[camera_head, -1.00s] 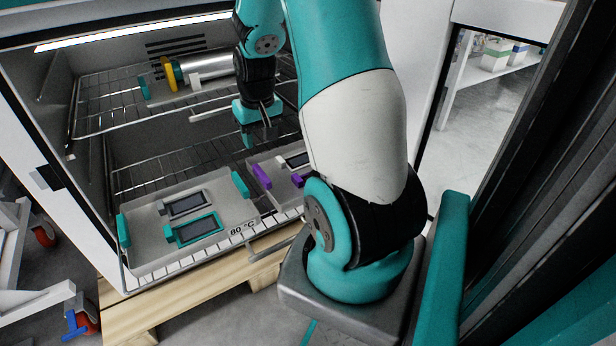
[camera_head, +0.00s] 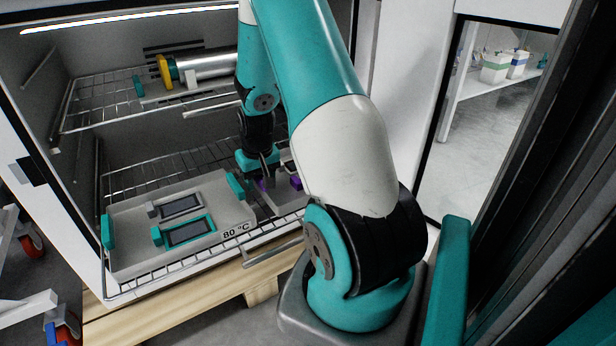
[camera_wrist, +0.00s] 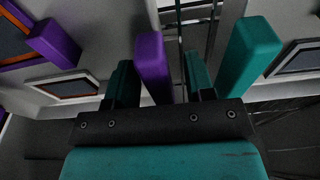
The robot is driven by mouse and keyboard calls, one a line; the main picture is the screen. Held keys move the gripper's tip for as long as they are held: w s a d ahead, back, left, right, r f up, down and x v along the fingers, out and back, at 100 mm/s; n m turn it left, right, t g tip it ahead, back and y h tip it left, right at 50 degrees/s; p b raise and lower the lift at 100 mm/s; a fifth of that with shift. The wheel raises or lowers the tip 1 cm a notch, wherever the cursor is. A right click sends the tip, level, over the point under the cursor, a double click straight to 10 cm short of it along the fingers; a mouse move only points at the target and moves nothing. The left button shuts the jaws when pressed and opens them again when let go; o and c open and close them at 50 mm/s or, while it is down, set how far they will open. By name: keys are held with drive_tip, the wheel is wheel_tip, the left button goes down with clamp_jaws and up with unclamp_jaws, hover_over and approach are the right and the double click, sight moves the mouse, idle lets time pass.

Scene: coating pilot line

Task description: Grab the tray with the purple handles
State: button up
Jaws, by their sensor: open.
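The tray with purple handles (camera_head: 285,199) sits on the lower rack inside the oven, mostly hidden behind my arm in the head view. One purple handle (camera_wrist: 151,62) stands between the two fingers of my gripper (camera_wrist: 160,84) in the wrist view. The fingers are open, with a gap visible on at least the right side of the handle. In the head view my gripper (camera_head: 259,172) is low at the tray's left end. A purple-framed piece (camera_wrist: 55,45) lies in the tray; it shows as a purple block (camera_head: 296,182) in the head view.
A tray with teal handles (camera_head: 125,220) sits close on the left; its near teal handle (camera_wrist: 250,52) is just right of my fingers in the wrist view. The upper rack (camera_head: 95,118) holds a metal cylinder (camera_head: 208,66). The oven side wall is close on the right.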

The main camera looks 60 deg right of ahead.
drive_tip(key=shift+f, duration=0.5)
drive_tip(key=shift+r, duration=0.1)
clamp_jaws()
drive_tip(key=shift+d, duration=0.1)
drive_tip(key=shift+r, duration=0.15)
